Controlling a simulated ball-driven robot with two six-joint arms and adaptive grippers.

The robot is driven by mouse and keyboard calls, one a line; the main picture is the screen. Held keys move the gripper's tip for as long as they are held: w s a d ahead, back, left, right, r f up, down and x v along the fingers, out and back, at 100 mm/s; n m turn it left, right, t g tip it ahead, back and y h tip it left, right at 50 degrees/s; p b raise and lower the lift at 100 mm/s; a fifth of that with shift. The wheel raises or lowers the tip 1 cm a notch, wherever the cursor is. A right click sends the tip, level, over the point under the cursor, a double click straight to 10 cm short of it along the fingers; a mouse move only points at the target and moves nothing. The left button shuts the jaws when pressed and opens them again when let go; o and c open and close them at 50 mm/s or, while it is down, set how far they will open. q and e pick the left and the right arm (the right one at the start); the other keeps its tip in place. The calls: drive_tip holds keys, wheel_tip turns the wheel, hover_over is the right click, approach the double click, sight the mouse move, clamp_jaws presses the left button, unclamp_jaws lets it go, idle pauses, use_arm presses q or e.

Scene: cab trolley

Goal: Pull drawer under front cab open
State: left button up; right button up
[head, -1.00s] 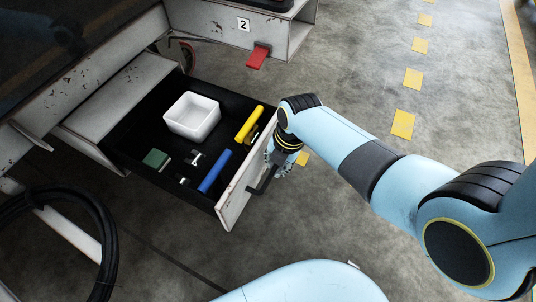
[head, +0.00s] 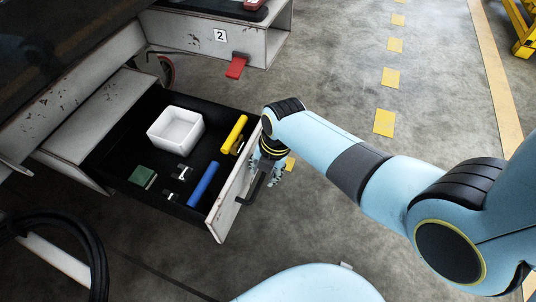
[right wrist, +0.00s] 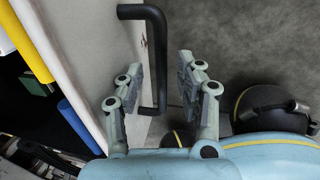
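The drawer (head: 222,212) under the cab stands well open, its inside in plain view. Its white front panel carries a black bar handle (head: 254,190). My right gripper (head: 272,174) is at the outer side of this panel, by the handle. In the right wrist view the handle (right wrist: 157,50) runs between the two fingers of my right gripper (right wrist: 160,78). The fingers are apart, with a visible gap to the bar on each side. My left gripper is not in view.
In the drawer are a white box (head: 176,130), a yellow cylinder (head: 234,131), a blue cylinder (head: 204,184) and a green block (head: 142,176). A red pedal (head: 236,67) sticks out under the number 2 plate. A black hose (head: 95,250) is lower left.

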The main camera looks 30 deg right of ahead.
wheel_tip(320, 180, up, 11)
drive_tip(key=s+d, duration=0.1)
drive_tip(key=shift+s+d, duration=0.2)
drive_tip(key=shift+s, duration=0.2)
